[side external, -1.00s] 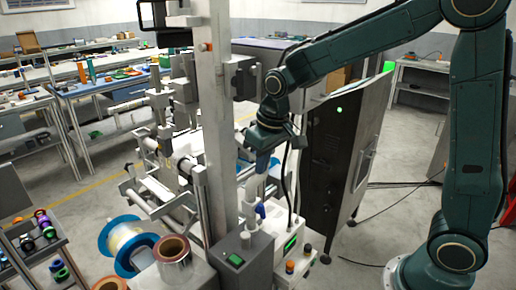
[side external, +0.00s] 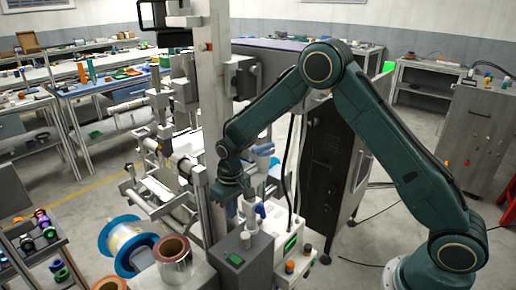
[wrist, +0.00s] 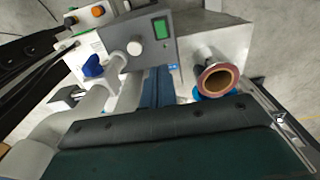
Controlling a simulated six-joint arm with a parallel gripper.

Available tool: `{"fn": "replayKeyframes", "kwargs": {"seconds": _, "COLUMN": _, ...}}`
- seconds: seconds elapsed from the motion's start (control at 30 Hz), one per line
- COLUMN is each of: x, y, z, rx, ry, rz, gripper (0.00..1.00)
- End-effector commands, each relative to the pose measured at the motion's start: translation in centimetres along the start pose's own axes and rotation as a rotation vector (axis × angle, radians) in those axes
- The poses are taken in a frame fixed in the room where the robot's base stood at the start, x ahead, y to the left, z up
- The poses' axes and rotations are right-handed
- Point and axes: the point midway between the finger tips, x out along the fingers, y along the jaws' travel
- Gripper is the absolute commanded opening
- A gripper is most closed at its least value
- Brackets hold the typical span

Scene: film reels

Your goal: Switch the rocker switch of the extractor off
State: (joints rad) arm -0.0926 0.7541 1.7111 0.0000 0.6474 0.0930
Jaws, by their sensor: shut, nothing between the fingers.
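A grey box (side external: 246,268) with a green rocker switch (side external: 235,260) on its face stands at the front of the machine; I take it to be the extractor. Which side of the rocker is pressed is too small to tell.
A blue knob (wrist: 93,66) is near my fingers. A copper-coloured reel (side external: 173,258) and a blue spool (side external: 114,240) are left. A metal column (side external: 212,110) rises close to my gripper.

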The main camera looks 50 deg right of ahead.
Motion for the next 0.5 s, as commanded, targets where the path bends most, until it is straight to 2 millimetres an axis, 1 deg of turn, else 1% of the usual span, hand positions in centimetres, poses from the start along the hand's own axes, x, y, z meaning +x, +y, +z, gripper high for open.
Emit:
{"fn": "replayKeyframes", "kwargs": {"seconds": 0.03, "x": 1.0, "y": -0.1, "z": -0.1, "rx": 0.000, "ry": -0.009, "rz": 0.001, "gripper": 0.00}}
{"fn": "replayKeyframes", "kwargs": {"seconds": 0.2, "x": 3.0, "y": -0.3, "z": -0.4, "rx": 0.000, "ry": -0.024, "rz": 0.002, "gripper": 0.00}}
{"fn": "replayKeyframes", "kwargs": {"seconds": 0.33, "x": 3.6, "y": -0.4, "z": -0.5, "rx": 0.000, "ry": -0.028, "rz": 0.003, "gripper": 0.00}}
{"fn": "replayKeyframes", "kwargs": {"seconds": 0.5, "x": 3.7, "y": -0.4, "z": -0.5, "rx": 0.000, "ry": -0.029, "rz": 0.003, "gripper": 0.00}}
